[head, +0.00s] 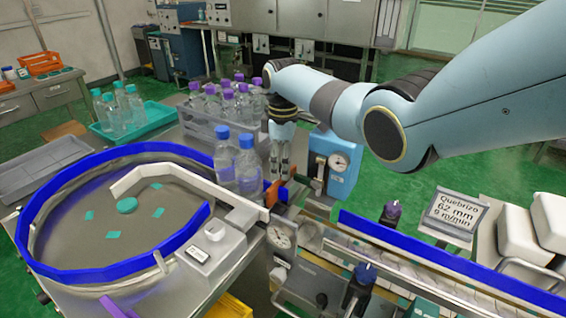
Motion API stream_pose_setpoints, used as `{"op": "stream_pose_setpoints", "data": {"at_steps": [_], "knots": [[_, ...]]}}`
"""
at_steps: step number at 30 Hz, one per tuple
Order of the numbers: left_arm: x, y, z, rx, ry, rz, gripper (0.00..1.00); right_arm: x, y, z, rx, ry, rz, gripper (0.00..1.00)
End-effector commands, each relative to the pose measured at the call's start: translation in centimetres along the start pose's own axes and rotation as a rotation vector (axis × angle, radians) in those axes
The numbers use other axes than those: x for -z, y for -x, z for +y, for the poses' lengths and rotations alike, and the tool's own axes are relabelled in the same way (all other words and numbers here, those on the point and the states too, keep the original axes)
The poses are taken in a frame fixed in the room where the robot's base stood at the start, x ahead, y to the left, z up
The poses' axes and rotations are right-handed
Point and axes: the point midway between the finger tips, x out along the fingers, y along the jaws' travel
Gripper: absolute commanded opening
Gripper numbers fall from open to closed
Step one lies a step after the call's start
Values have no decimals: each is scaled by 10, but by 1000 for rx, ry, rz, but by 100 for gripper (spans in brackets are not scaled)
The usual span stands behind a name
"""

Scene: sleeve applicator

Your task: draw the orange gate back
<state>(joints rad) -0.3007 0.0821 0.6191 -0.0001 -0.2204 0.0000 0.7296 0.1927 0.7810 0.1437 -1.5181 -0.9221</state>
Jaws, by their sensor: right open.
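The orange gate (271,195) is a small upright piece at the mouth of the channel that leaves the round turntable, just right of two clear bottles with blue caps. My right arm comes in from the right, and its gripper (279,174) points down, open, with its fingertips just above and behind the gate. I cannot tell whether they touch it. The nearer blue-capped bottle (248,172) stands right beside the gate, and the other bottle (224,157) stands behind it to the left. My left gripper is not in view.
The turntable (45,262) has a blue rim and a pale curved guide. A grey crate of purple-capped bottles (197,127) stands behind the gate. A blue gauge unit (341,172) is close on the right. A blue-railed conveyor (440,262) runs right, beside a sign (455,214).

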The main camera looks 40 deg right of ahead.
Motion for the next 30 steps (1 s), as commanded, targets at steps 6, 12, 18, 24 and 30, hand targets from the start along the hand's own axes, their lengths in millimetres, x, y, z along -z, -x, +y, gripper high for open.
{"op": "stream_pose_setpoints", "data": {"at_steps": [6,12,18,24,30], "knots": [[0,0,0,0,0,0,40,0,0,0,0,0,0,30],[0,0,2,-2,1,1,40,0,0,0,0,0,0,4],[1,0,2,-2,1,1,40,0,0,0,0,0,0,0],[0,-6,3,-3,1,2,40,-3,-1,8,-1,-2,-1,0],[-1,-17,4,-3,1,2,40,-10,-1,25,-1,-1,-1,0]]}}
